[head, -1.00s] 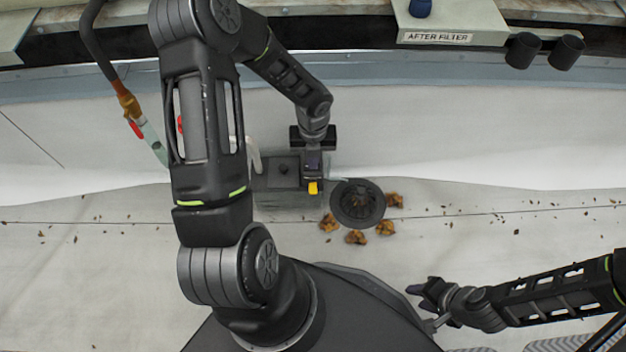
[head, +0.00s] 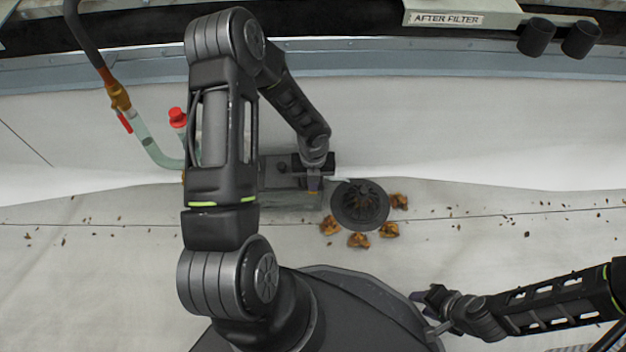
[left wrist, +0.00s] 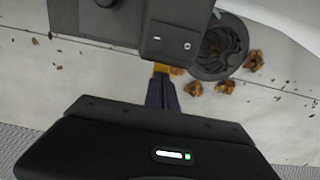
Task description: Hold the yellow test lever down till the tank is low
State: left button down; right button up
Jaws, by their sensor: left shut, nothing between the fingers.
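A dark pump unit (head: 272,172) sits on a clear tank (head: 285,200) in the middle of the head view. Its yellow test lever (left wrist: 161,67) sticks out below the dark housing in the left wrist view. In the head view my left gripper covers most of the lever. My left gripper (left wrist: 161,84) is shut and empty, its fingertips right at the lever's end. I cannot tell whether they touch it or how far it is tilted. The water level is not readable. My right gripper (head: 428,296) is at the lower right, away from the unit; its jaw opening is unclear.
A round black drain strainer (head: 360,205) stands right of the tank, with several brown leaf clumps (head: 359,240) around it. A clear pipe (head: 152,147) with a red cap (head: 178,117) is at left. The pale roof to the right is mostly clear.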

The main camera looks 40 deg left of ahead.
pick_arm(q)
jog(key=shift+f, duration=0.1)
notch_tip(320, 180, down, 2)
jog(key=shift+f+b, duration=0.1)
jog(key=shift+b, duration=0.2)
pick_arm(e)
jog(key=shift+f, duration=0.35)
pick_arm(q)
jog(key=shift+s+d, duration=0.1)
jog(key=shift+s, duration=0.2)
dwell(2.8)
